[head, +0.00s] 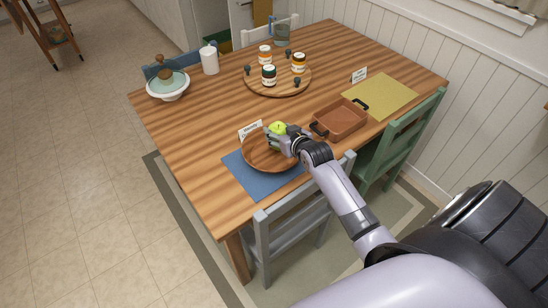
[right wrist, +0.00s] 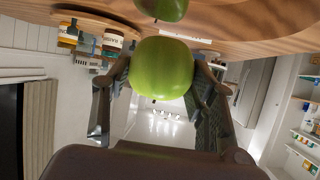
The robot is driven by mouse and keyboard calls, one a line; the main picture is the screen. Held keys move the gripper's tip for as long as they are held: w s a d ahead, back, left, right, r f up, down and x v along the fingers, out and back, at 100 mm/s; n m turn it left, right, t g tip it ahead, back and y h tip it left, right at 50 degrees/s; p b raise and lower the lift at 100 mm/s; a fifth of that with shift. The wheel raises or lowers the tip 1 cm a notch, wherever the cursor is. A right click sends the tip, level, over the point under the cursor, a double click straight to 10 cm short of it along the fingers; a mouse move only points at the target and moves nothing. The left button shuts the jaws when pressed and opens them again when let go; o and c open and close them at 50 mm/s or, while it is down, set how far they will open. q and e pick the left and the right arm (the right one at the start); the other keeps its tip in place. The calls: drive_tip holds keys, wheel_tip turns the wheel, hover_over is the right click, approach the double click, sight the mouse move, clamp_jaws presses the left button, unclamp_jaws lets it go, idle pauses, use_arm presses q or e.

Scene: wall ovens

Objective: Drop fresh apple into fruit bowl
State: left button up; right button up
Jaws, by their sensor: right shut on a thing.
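My right gripper (head: 283,142) is over a round wooden bowl (head: 255,160) on the blue mat. It is shut on a green apple (head: 278,127), which also shows large between the fingers (right wrist: 160,95) in the right wrist view. The fingers hide part of the apple in the head view. A second green fruit (right wrist: 162,8) shows at the top edge of the right wrist view, partly cut off, by a wooden surface. Whether the held apple touches the bowl cannot be told. My left gripper is out of view.
A blue mat (head: 240,177) lies under the bowl, with a small card (head: 250,130) behind it. A brown rectangular tray (head: 340,119) is to the right. A round wooden board (head: 262,90) with several jars stands behind. Chairs (head: 290,222) line the table's edges.

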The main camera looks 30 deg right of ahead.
drive_tip(key=shift+f, duration=0.1)
drive_tip(key=o, duration=1.3)
drive_tip(key=shift+s, duration=0.1)
drive_tip(key=v, duration=1.2)
